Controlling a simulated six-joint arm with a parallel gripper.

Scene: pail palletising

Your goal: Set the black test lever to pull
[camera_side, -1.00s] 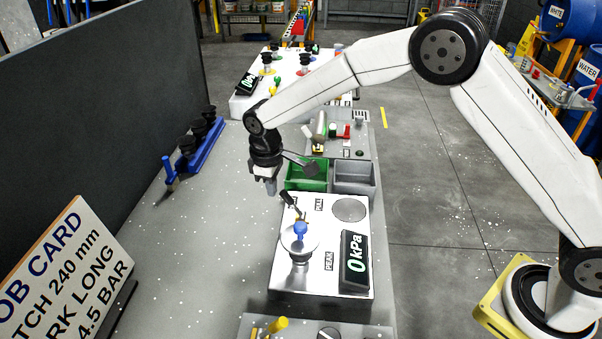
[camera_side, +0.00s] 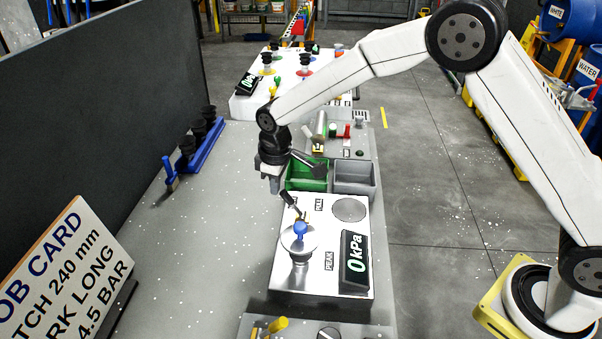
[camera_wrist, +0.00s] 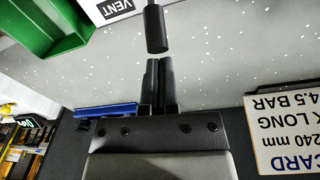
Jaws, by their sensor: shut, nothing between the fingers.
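My gripper (camera_side: 274,188) is shut and empty, just left of and above the lever's end. In the wrist view the lever's black grip (camera_wrist: 155,30) lies just beyond my closed fingertips (camera_wrist: 158,64), beside the VENT label (camera_wrist: 116,8). I cannot tell whether they touch.
A blue-knobbed suction cup post (camera_side: 300,240) and a kPa display (camera_side: 354,262) are on the box. Green (camera_side: 307,180) and grey (camera_side: 355,178) bins stand behind it. A blue rack (camera_side: 200,150) stands at left. The bench left of the box is clear.

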